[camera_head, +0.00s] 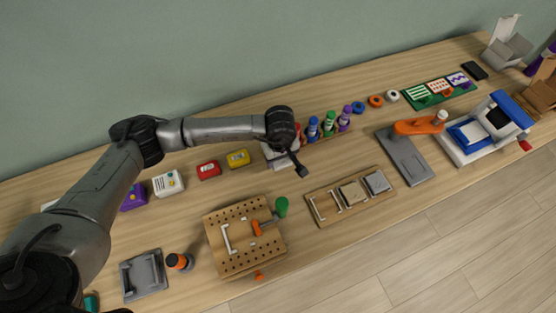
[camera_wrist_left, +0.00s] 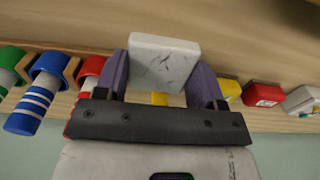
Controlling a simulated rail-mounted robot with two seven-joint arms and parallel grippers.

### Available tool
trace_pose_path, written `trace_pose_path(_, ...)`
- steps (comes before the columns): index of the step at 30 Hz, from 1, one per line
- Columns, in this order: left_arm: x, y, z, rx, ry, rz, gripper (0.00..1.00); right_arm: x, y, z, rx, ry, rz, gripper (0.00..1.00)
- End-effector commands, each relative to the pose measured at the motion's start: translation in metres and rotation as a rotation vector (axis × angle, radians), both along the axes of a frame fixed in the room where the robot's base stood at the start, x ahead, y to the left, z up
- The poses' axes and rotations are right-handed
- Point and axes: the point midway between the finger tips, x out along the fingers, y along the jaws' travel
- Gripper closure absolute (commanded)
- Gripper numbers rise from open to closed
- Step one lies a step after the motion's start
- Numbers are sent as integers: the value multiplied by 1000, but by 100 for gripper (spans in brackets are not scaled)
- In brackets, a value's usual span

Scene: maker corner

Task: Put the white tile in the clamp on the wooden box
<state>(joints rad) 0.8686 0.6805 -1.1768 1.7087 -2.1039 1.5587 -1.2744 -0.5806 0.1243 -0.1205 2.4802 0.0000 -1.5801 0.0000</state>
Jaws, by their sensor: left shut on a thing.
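My left gripper (camera_head: 300,169) is over the back middle of the table. In the left wrist view its two purple finger pads are shut on the white tile (camera_wrist_left: 163,64), a square with grey marks. The tile cannot be made out in the head view. The wooden box (camera_head: 215,252), with rows of holes, stands front left of the gripper and well apart from it. On its top are a white bracket (camera_head: 226,238) and an orange clamp (camera_head: 264,227) with a green knob (camera_head: 281,207). My right gripper is not in view.
Coloured bottles (camera_head: 329,124) stand in a row behind the gripper. Red (camera_head: 208,170) and yellow (camera_head: 238,159) blocks sit left of it. An orange-topped bottle (camera_head: 180,261) stands left of the box.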

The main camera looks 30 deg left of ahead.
Motion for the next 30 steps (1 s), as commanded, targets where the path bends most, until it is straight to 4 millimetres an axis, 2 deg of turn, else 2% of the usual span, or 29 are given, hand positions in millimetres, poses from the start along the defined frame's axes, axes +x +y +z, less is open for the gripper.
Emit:
trace_pose_path(3,3,8,-4,1,-1,1,60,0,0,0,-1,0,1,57)
trace_pose_path(10,3,10,-13,-1,1,1,60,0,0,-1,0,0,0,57)
trace_pose_path(18,3,10,-44,0,2,1,60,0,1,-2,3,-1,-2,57)
trace_pose_path(30,3,10,-50,0,0,0,60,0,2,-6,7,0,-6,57)
